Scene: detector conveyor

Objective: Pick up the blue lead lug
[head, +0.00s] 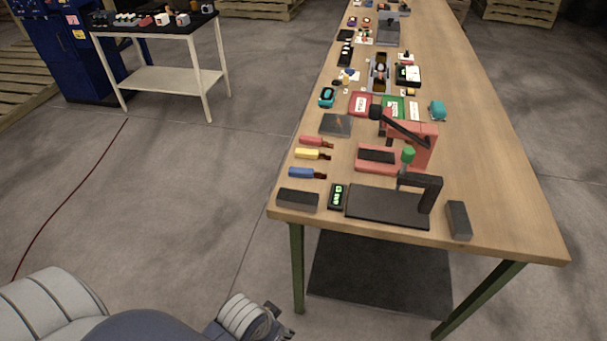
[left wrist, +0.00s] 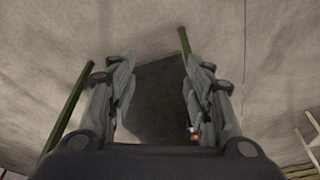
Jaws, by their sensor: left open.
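The blue lead lug (head: 306,173) lies near the left edge of the long wooden table, towards its near end. My left gripper (head: 284,321) is low at the bottom of the head view, below the tabletop and in front of the table. In the left wrist view my left gripper (left wrist: 158,95) is open and empty, its fingers apart over floor. My right gripper is not in view.
A dark block (head: 298,200) lies on the near side of the blue lug, with a small green-display device (head: 338,196) to its right. A black-based stand (head: 388,207) and a red press (head: 380,160) stand further right. The table's green leg (head: 298,268) rises near my left gripper.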

